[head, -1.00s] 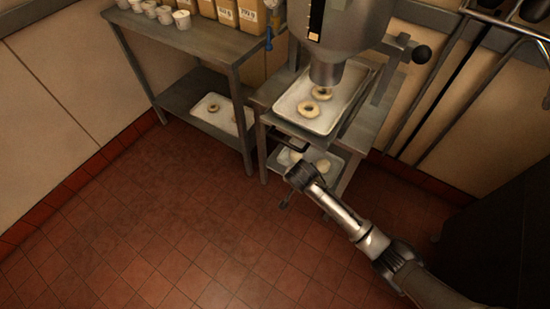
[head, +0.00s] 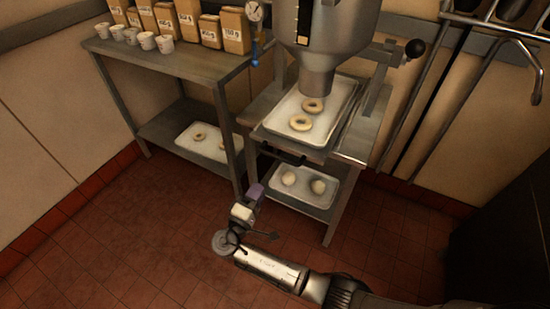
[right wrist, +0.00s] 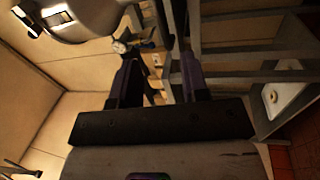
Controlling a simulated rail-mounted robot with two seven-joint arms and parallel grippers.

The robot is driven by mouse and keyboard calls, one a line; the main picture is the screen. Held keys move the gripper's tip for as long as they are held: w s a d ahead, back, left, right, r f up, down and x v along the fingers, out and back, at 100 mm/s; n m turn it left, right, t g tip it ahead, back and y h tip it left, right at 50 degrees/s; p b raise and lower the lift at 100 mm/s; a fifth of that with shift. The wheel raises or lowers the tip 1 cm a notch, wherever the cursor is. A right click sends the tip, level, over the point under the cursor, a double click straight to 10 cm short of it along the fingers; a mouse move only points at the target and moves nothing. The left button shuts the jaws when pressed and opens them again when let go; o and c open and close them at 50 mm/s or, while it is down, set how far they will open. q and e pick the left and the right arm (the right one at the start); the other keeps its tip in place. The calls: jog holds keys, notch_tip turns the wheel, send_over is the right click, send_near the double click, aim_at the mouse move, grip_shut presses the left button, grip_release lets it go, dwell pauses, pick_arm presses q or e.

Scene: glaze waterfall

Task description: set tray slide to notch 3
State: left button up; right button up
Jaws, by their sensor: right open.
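The tray (head: 335,128) is a pale metal sheet with two ring doughnuts (head: 306,113), on the upper level of a steel stand below the hopper spout. No notch marks can be made out. My left gripper is not in view.
A grey hopper (head: 330,30) hangs above the tray, with a black-knobbed lever (head: 414,49) to its right. A lower shelf holds a tray with two dough balls (head: 303,184). A steel table (head: 165,55) with cups and bags stands at left. The floor in front is clear.

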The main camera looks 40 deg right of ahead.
aim_at(279, 158)
jog(key=shift+n, duration=0.4)
jog(key=shift+b+x, duration=1.55)
jog(key=shift+x, duration=5.4)
jog(key=c, duration=0.5)
grip_shut()
